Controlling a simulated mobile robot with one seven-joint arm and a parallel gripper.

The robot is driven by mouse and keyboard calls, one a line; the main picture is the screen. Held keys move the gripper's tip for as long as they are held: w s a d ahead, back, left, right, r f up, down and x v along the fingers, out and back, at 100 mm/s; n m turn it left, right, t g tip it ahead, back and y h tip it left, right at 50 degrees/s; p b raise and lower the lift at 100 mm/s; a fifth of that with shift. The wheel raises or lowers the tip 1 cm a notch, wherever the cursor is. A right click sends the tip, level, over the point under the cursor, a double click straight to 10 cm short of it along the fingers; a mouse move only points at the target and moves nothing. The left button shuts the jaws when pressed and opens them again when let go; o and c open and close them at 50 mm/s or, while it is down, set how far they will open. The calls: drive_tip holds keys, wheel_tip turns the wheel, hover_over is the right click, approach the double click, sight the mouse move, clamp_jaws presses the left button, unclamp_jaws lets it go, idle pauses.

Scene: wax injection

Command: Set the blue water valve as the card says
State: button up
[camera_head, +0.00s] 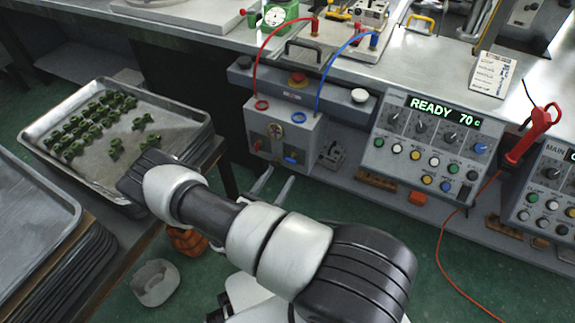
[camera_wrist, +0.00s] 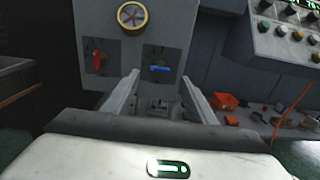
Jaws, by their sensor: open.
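The blue water valve (camera_wrist: 159,68) is a small blue lever on a dark patch on the front of a grey box. Its handle lies about level in the wrist view. It also shows low on the box in the head view (camera_head: 291,159). My gripper (camera_wrist: 159,76) is open and empty, its two fingers pointing at the box on either side of the blue handle in the picture. The fingers show in the head view (camera_head: 275,186), below and in front of the box, apparently apart from the valve. The card (camera_head: 493,74) stands on the bench; its writing is too small to read.
A red valve (camera_wrist: 97,61) sits left of the blue one, below a round gauge (camera_wrist: 131,15). Red and blue hoses rise from the box. A control panel (camera_head: 418,145) reading "READY 70 c" is to the right. A tray (camera_head: 170,115) of green pieces is left.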

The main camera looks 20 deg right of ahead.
sight(290, 162)
drive_tip(key=x, duration=0.6)
drive_tip(key=shift+w+d+b, duration=0.25)
drive_tip(key=shift+d+b, duration=0.1)
drive_tip(key=c, duration=1.1)
